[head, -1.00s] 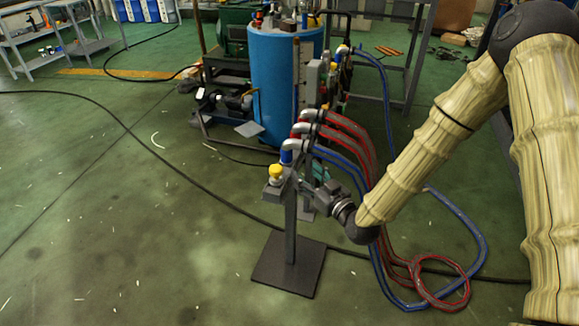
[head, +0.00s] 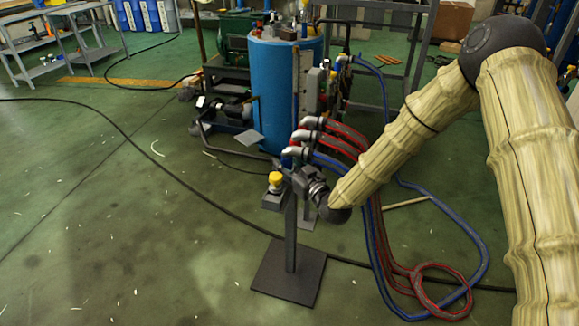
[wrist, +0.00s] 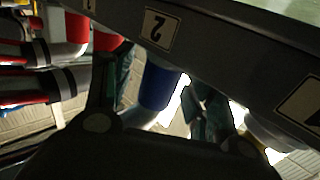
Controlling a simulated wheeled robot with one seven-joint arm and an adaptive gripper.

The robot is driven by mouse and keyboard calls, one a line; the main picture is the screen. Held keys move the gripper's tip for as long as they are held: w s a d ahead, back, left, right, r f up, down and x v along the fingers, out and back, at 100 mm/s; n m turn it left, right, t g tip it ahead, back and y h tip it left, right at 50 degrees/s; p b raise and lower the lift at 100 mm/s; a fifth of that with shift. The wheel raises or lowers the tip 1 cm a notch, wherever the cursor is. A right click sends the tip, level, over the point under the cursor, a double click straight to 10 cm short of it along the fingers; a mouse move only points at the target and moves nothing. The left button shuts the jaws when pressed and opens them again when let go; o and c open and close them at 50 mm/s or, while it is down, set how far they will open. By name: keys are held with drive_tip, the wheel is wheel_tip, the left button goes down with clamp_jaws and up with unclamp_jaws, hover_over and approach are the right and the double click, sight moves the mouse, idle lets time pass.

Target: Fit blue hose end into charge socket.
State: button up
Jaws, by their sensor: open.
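The blue hose end, a blue collar (wrist: 158,86) on a grey elbow (wrist: 138,117), is between my gripper's fingers in the wrist view. Its top meets the lower edge of a dark bar with a "2" label (wrist: 159,27); how far it goes in is hidden. My gripper (wrist: 160,82) is open, with a finger on each side of the collar. In the head view the gripper is small, close against the stand's head (head: 284,187), and its fingers are hard to make out. I cannot tell which socket is the charge socket.
Red-collared hoses (wrist: 76,27) sit close to the left finger. A yellow-topped fitting (head: 275,179) stands on the stand with a black base plate (head: 288,271). Red and blue hoses (head: 440,287) loop on the floor at right. A blue tank (head: 273,95) stands behind.

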drive_tip(key=shift+w+a, duration=0.2)
drive_tip(key=shift+w, duration=0.1)
clamp_jaws()
drive_tip(key=shift+r, duration=0.1)
